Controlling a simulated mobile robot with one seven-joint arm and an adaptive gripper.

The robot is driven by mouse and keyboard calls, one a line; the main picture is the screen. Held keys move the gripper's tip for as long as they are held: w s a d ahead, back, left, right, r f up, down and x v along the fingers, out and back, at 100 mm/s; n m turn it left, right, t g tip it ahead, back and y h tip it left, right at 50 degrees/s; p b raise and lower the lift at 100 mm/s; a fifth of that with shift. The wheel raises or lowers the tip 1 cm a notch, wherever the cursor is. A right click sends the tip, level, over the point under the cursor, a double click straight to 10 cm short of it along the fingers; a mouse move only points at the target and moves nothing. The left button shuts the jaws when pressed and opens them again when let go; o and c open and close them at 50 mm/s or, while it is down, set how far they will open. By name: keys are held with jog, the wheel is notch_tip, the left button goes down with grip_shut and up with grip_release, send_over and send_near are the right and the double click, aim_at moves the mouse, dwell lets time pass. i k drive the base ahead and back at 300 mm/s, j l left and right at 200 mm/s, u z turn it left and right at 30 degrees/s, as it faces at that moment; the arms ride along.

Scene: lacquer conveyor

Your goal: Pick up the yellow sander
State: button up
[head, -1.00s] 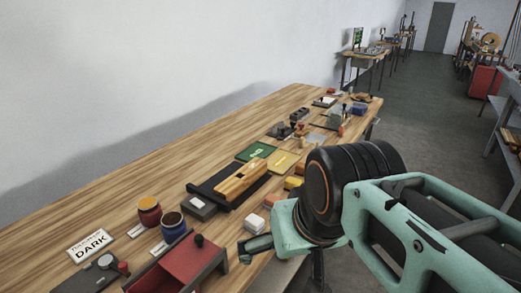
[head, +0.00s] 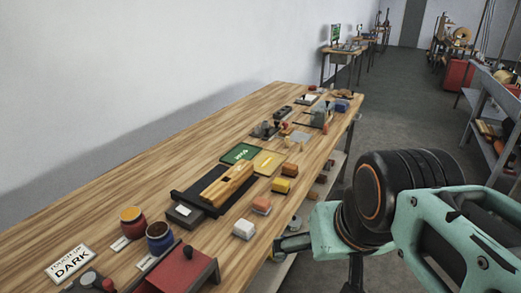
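A small yellow block (head: 281,184), which looks like the yellow sander, lies near the right edge of the wooden bench (head: 130,180). It sits in a row with an orange block (head: 290,169) behind it, and a salmon block (head: 261,205) and a white block (head: 244,229) in front. My gripper (head: 318,258) is at the lower right, nearer to me than the yellow block and apart from it. Dark finger parts show beside its teal body, but the fingertips are not clear. Nothing is seen held.
A black tray (head: 183,198) with a yellow-brown wooden piece (head: 228,183) lies left of the blocks. Green (head: 240,153) and yellow (head: 269,162) cards lie behind. Red (head: 132,222) and blue (head: 160,237) pots and a red box (head: 185,272) stand in front. Open floor is right of the bench.

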aim_at(279, 186)
jog(key=i+l+u, duration=0.15)
jog(key=i+l, duration=0.7)
